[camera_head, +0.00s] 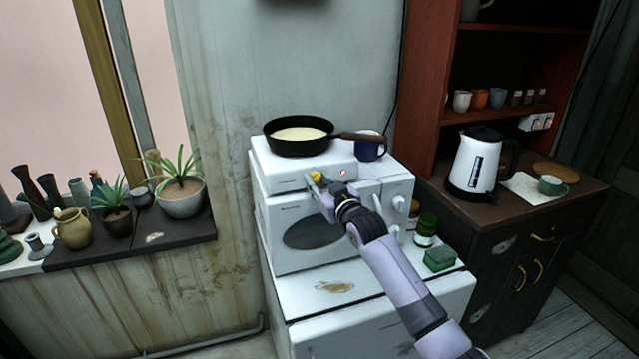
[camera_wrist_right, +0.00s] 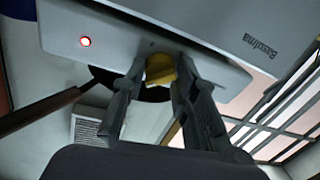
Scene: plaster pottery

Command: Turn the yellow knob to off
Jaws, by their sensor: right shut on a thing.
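The yellow knob (camera_head: 316,177) is on the front of a white hot plate (camera_head: 300,172) that stands on top of a white microwave oven. My right gripper (camera_head: 328,188) is at the knob, its arm coming in from the lower right. In the right wrist view the yellow knob (camera_wrist_right: 160,70) sits between the two fingers of my right gripper (camera_wrist_right: 163,85), which are shut on it. A small red light (camera_wrist_right: 85,41) glows on the hot plate's front in that view. The knob's marks are too small to read. My left gripper is not in view.
A black frying pan (camera_head: 299,136) with pale contents sits on the hot plate, its handle pointing right. Small jars (camera_head: 426,228) and a green box (camera_head: 440,259) stand right of the microwave. Potted plants (camera_head: 181,195) are at left.

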